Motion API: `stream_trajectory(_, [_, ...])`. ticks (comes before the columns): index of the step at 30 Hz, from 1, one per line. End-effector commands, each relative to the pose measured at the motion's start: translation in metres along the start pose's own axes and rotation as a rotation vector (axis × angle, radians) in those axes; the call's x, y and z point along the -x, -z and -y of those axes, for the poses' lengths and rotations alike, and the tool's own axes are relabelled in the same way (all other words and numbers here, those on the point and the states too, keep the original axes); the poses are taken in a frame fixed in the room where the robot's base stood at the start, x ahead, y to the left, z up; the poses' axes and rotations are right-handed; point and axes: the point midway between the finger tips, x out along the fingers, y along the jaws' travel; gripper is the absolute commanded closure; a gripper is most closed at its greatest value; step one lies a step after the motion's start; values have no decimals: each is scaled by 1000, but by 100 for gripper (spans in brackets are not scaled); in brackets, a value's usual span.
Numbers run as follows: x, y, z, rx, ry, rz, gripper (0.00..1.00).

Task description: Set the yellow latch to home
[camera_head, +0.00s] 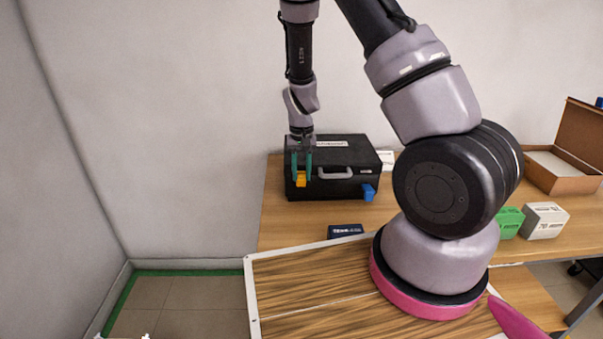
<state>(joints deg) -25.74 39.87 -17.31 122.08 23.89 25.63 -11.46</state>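A black case (334,185) with a grey handle (335,173) stands on the wooden table at the back. The yellow latch (301,179) is on the left of its front face. A blue latch (369,192) is on the right of that face. My gripper (301,174) points down at the yellow latch, with its two green fingers apart, one on either side of the latch in this view. I cannot tell whether the fingers touch it. The top of the latch is partly hidden by the gripper.
A small dark box (345,230) lies on the table in front of the case. A green block (508,222) and a white block (544,220) are at the right, below an open cardboard box (562,183). My arm hides the table's middle.

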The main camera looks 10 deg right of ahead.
Motion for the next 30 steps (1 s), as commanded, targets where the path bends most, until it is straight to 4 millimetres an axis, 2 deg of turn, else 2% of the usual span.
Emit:
stream_trajectory(6, [0,2,0,0,1,14,100])
stream_trajectory(15, [3,11,0,-1,1,138,100])
stream_trajectory(25, [4,11,0,-1,1,150,100])
stream_trajectory(26, [4,11,0,-1,1,149,58])
stream_trajectory(27, [4,11,0,0,1,149,42])
stream_trajectory(28, [4,11,0,0,1,149,35])
stream_trajectory(30, [4,11,0,0,1,149,35])
